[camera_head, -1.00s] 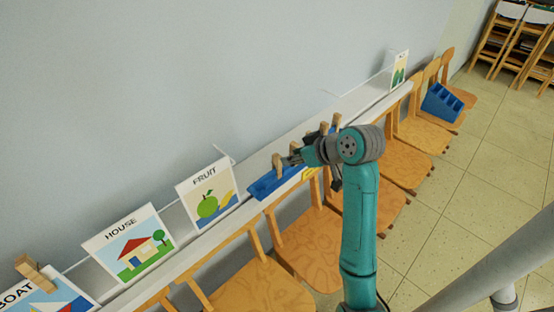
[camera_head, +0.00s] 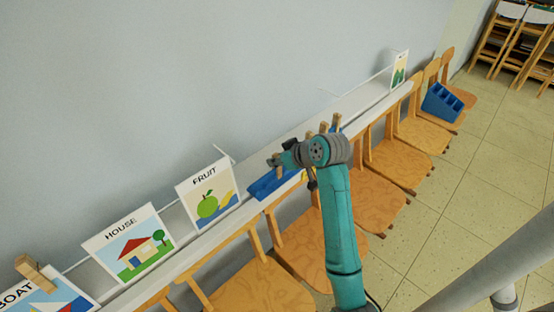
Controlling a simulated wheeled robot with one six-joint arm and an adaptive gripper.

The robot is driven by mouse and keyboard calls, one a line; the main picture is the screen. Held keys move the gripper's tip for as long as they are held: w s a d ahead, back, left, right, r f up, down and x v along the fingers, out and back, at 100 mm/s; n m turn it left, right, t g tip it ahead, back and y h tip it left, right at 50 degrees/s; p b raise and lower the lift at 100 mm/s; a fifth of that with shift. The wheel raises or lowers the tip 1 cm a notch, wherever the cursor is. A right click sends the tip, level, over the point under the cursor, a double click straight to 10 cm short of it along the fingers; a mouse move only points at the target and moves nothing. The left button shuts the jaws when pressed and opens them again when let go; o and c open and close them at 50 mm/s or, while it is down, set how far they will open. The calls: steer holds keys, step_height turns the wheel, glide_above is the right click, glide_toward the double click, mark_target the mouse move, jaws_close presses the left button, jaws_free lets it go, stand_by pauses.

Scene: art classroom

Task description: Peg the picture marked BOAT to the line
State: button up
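The picture marked BOAT (camera_head: 50,298) is at the lower left corner, partly cut off by the frame. A wooden peg (camera_head: 35,273) sits across its top edge. The thin white line (camera_head: 75,265) shows between the pictures along the wall. My gripper (camera_head: 274,159) is over the blue peg tray (camera_head: 262,188), right at a wooden peg (camera_head: 278,172) standing at that tray. The fingers are small and partly hidden, so I cannot tell whether they are closed on the peg.
The HOUSE picture (camera_head: 130,244) and FRUIT picture (camera_head: 207,194) stand along the white ledge (camera_head: 222,226). More pegs (camera_head: 323,127) stand behind my wrist. Another picture (camera_head: 399,68) is at the far end. Wooden chairs (camera_head: 262,288) line the ledge; a blue caddy (camera_head: 441,103) sits on one.

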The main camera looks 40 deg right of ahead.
jaws_close()
steer(key=shift+r, duration=3.1)
steer(key=shift+s, duration=0.15)
steer(key=s, duration=0.2)
steer(key=s+r, duration=0.1)
steer(key=s, duration=0.1)
steer(key=shift+s+d, duration=0.1)
steer(key=shift+s, duration=0.3)
